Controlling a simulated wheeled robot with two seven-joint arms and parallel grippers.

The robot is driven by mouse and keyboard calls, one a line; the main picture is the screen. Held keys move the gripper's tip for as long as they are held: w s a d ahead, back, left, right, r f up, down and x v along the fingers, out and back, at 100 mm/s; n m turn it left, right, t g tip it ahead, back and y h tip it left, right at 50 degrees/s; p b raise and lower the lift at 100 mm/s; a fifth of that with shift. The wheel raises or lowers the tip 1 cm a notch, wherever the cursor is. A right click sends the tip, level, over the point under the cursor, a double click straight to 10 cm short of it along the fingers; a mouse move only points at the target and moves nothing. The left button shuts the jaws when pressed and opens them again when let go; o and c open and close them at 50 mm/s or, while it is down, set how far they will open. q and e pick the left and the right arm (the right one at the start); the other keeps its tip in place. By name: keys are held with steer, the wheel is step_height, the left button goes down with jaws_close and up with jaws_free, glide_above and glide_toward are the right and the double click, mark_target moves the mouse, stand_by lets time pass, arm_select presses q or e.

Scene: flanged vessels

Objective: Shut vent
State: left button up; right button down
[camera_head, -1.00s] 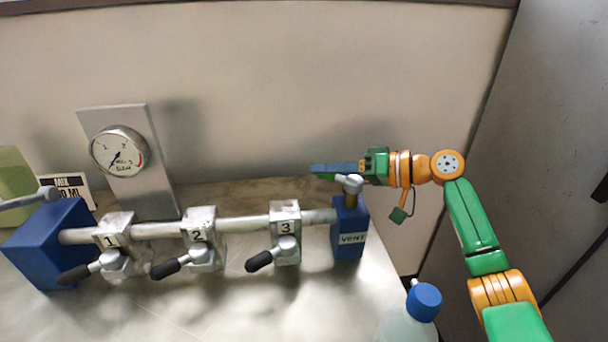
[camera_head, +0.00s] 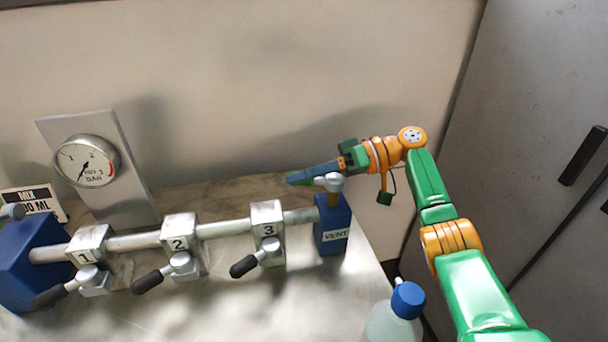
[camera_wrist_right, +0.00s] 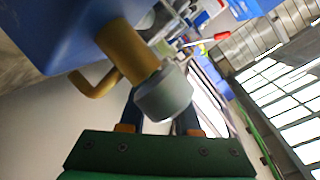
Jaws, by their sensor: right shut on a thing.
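The blue vent block (camera_head: 332,226), labelled VENT, stands at the right end of the pipe. A brass stem (camera_head: 334,199) rises from its top and carries a grey handle (camera_head: 328,182). My right gripper (camera_head: 298,178) reaches in from the right at the handle, its blue fingers pointing left behind it. In the right wrist view, the handle's round grey end (camera_wrist_right: 163,95) lies in front of the dark fingers, one showing on each side. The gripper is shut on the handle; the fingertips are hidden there. My left gripper is not in view.
Valves 1 (camera_head: 89,258), 2 (camera_head: 180,243) and 3 (camera_head: 267,231) sit along the pipe with black-tipped levers. A gauge (camera_head: 87,161) stands behind at left. A blue-capped bottle (camera_head: 397,316) is at front right, close to my right arm. The wall is behind.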

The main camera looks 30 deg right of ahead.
steer(key=shift+f, duration=0.25)
steer(key=c, duration=0.6)
jaws_free()
steer(key=shift+a, duration=0.1)
steer(key=shift+r, duration=0.1)
steer(key=shift+r, duration=0.4)
steer(key=r, duration=0.1)
steer(key=r+b, duration=0.1)
steer(key=r, duration=0.2)
steer(key=shift+s+a, duration=0.3)
steer(key=shift+s, duration=0.1)
steer(key=s+a+r+b, duration=0.4)
steer(key=s+r, duration=0.4)
steer(key=s, duration=0.4)
steer(key=shift+a, duration=0.5)
